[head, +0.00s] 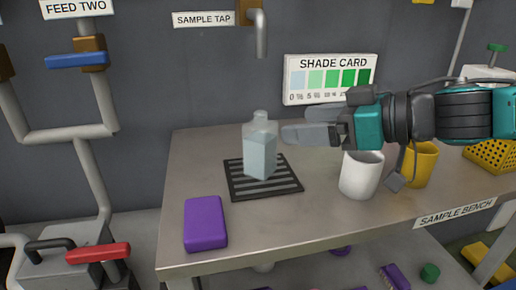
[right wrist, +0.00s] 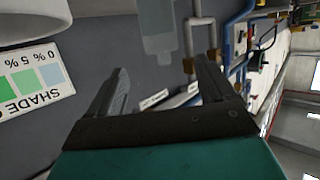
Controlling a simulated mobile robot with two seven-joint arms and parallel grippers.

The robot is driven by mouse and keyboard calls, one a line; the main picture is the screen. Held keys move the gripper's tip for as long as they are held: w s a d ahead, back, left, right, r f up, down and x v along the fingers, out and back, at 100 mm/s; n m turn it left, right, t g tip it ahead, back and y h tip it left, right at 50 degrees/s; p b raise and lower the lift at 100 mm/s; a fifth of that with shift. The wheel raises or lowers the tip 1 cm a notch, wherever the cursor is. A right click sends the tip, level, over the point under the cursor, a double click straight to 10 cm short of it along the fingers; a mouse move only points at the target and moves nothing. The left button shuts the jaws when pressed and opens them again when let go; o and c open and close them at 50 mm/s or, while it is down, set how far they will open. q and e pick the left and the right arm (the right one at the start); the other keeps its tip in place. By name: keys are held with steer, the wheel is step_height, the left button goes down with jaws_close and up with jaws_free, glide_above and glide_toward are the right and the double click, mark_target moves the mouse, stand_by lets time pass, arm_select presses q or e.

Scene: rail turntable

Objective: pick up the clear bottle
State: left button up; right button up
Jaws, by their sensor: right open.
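The clear bottle (head: 260,155) stands upright on a black slatted mat (head: 285,186) on the sample bench, with pale bluish contents. My right gripper (head: 291,134) comes in from the right, its fingers pointing left at the bottle's right side at upper-body height. The fingers are open and empty, and the bottle does not appear to be between them. In the right wrist view the bottle (right wrist: 158,32) shows upside down, beyond the open fingertips of the right gripper (right wrist: 163,72). My left gripper is not in view.
A white mug (head: 360,176) and a yellow mug (head: 418,165) stand below my right forearm. A purple block (head: 205,223) lies at the bench's front left. A sample tap (head: 261,38) hangs above the bottle. The shade card (head: 330,80) is behind.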

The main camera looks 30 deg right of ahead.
mark_target(270, 125)
steer(key=x, duration=0.3)
steer(key=shift+w+a+f+p, duration=0.15)
steer(key=shift+p, duration=0.15)
steer(key=shift+w+a+p, duration=0.2)
steer(key=shift+w+p, duration=0.35)
steer(key=shift+p, duration=0.2)
steer(key=shift+w+a+f+p, duration=0.1)
steer(key=shift+w+a+p, duration=0.2)
steer(key=shift+p, duration=0.25)
steer(key=shift+w+a+f, duration=0.1)
steer(key=shift+w+f, duration=0.15)
steer(key=shift+w, duration=0.05)
steer(key=shift+p+x, duration=0.8)
steer(key=shift+p, duration=0.15)
steer(key=shift+x, duration=1.8)
steer(key=shift+s+f, duration=0.1)
steer(key=shift+f, duration=0.1)
steer(key=shift+c, duration=0.5)
steer(key=c, duration=1)
steer(key=shift+c, duration=0.2)
